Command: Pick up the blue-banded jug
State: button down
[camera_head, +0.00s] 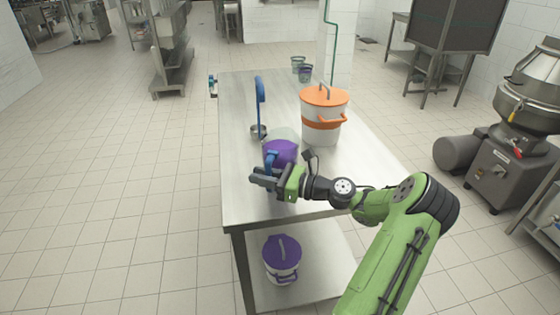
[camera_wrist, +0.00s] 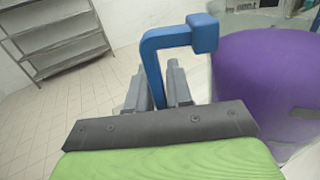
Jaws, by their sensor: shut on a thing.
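The jug (camera_head: 283,151) has a clear upper part, a purple body and a blue handle. It is at the left side of the metal table, partly hidden by my gripper. My gripper (camera_head: 265,178) reaches it from the front. In the wrist view, my gripper (camera_wrist: 158,90) is shut on the jug's blue handle (camera_wrist: 180,38), with the handle between the two grey fingers. The purple body (camera_wrist: 262,85) of the jug is just right of the fingers. I cannot tell whether the jug's base touches the table.
On the metal table (camera_head: 240,195), an orange-lidded white bucket (camera_head: 321,112) stands right of the jug. A blue-handled ladle (camera_head: 260,95) is behind it. Two small cups (camera_head: 305,73) stand at the back. A purple-lidded bucket (camera_head: 282,258) is on the lower shelf.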

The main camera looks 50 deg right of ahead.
notch_tip(320, 180, up, 10)
jog(key=p, duration=0.5)
jog(key=shift+r, duration=0.15)
dwell(0.3)
